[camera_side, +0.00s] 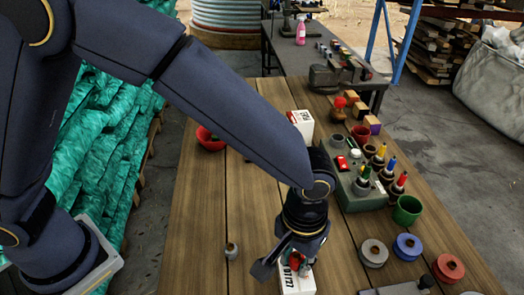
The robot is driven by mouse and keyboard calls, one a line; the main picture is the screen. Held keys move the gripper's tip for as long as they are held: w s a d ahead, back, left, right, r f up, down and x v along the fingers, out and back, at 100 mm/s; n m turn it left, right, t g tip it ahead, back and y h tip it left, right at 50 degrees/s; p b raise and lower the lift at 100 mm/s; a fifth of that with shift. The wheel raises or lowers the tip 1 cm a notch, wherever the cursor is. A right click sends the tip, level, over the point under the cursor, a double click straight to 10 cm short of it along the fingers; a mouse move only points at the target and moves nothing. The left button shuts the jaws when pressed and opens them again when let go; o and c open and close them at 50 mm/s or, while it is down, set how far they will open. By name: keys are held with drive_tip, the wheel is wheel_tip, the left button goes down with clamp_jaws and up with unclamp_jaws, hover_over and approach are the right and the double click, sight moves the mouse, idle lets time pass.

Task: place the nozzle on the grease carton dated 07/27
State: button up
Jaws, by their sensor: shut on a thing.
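My gripper (286,262) points down at the front middle of the wooden table. It is shut on a small red piece (295,263), which I take to be the nozzle; the fingers hide most of it. A white carton (297,284) stands directly below the fingers, with dark print on its side that seems to read 07/27. I cannot tell whether the red piece touches the carton's top. A second white carton (303,122) with red and dark print stands farther back, partly behind my arm; its date is not readable.
A small grey knobbed piece (231,252) stands left of the gripper. To the right are a grey-green holder (362,201) with colour-tipped items, a green cup (407,210) and several coloured round pieces. A red bowl (207,141) is at the back left. The table's left front is mostly clear.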

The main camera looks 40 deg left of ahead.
sight(297, 256)
drive_tip(key=o, duration=0.9)
drive_tip(key=shift+f, duration=0.1)
wheel_tip(297, 256, up, 12)
drive_tip(key=w+a+r+t+h, duration=0.1)
drive_tip(key=a+r, duration=0.3)
drive_tip(key=a, duration=0.3)
drive_tip(key=w+a+r+t, duration=0.1)
drive_tip(key=a+r, duration=0.2)
drive_tip(key=a, duration=0.5)
drive_tip(key=s+a+t, duration=0.1)
drive_tip(key=s+a, duration=0.2)
drive_tip(key=a, duration=0.2)
drive_tip(key=s+a+t, duration=0.1)
drive_tip(key=s+a, duration=0.2)
drive_tip(key=a, duration=0.3)
drive_tip(key=s+a+t+y, duration=0.1)
drive_tip(key=s+a, duration=0.2)
drive_tip(key=a, duration=0.2)
drive_tip(key=shift+s+a+r+t, duration=0.1)
drive_tip(key=shift+s+a+t, duration=0.2)
drive_tip(key=shift+a, duration=0.1)
